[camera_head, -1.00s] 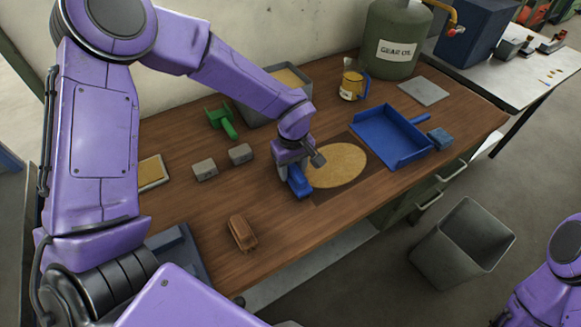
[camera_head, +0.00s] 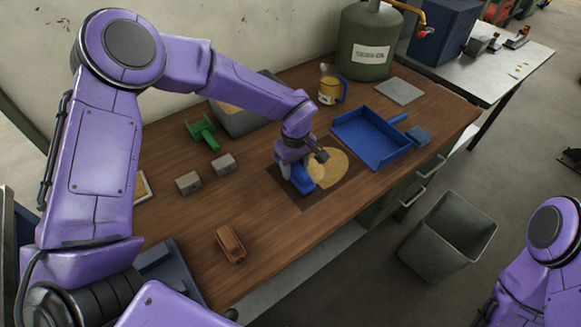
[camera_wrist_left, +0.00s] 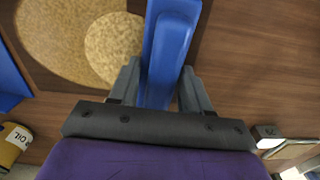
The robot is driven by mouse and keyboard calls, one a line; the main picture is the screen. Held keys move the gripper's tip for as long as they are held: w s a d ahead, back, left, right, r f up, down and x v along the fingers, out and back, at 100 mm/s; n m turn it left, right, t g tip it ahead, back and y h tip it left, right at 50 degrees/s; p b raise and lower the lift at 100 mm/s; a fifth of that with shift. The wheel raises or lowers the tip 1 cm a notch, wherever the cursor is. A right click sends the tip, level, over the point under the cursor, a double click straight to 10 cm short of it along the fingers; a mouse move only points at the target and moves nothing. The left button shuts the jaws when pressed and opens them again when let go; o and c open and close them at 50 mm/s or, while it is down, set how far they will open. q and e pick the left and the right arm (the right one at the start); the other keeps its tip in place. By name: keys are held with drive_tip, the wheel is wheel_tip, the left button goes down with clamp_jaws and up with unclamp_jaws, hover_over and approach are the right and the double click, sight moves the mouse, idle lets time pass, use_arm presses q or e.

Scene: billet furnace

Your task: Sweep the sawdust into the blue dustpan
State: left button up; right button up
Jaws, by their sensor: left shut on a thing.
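My left gripper (camera_head: 296,167) is shut on a blue tool (camera_head: 304,184), seemingly a brush, and holds it low over the dark mat. The tool is at the left edge of the tan sawdust (camera_head: 332,167) and hides part of it. In the left wrist view, the blue tool (camera_wrist_left: 169,45) stands between the two fingers, with the sawdust (camera_wrist_left: 70,35) to its left as overlapping round patches. The blue dustpan (camera_head: 373,138) lies on the bench right of the sawdust, its tray apart from the tool. Whether the bristles touch the bench is hidden. My right gripper is out of view.
A small blue block (camera_head: 418,135) lies by the dustpan. An oil jug (camera_head: 329,90) and a green drum (camera_head: 367,50) stand behind. Grey blocks (camera_head: 189,183), a green object (camera_head: 202,131) and a brown block (camera_head: 230,244) lie left. A bin (camera_head: 447,238) stands on the floor.

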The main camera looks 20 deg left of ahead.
use_arm(q)
drive_tip(key=shift+w+d+f, duration=0.1)
drive_tip(key=shift+w+d, duration=0.5)
drive_tip(key=shift+w, duration=0.3)
drive_tip(key=shift+w+d+r, duration=0.1)
drive_tip(key=shift+w+d, duration=0.55)
drive_tip(key=shift+w, duration=0.2)
drive_tip(key=shift+w+d+f, duration=0.1)
drive_tip(key=shift+w+d, duration=0.5)
drive_tip(key=shift+w, duration=0.3)
drive_tip(key=shift+w+d, duration=0.7)
drive_tip(key=shift+w, duration=0.35)
drive_tip(key=shift+w+d, duration=0.7)
drive_tip(key=shift+w, duration=0.3)
drive_tip(key=shift+w+d+b, duration=0.3)
drive_tip(key=shift+w+d, duration=0.1)
drive_tip(key=shift+w, duration=0.3)
drive_tip(key=shift+w+d, duration=0.45)
drive_tip(key=shift+w, duration=0.1)
drive_tip(key=shift+w+d+b, duration=0.35)
drive_tip(key=shift+w+b, duration=0.35)
drive_tip(key=shift+w, duration=0.05)
drive_tip(key=shift+w+d, duration=0.45)
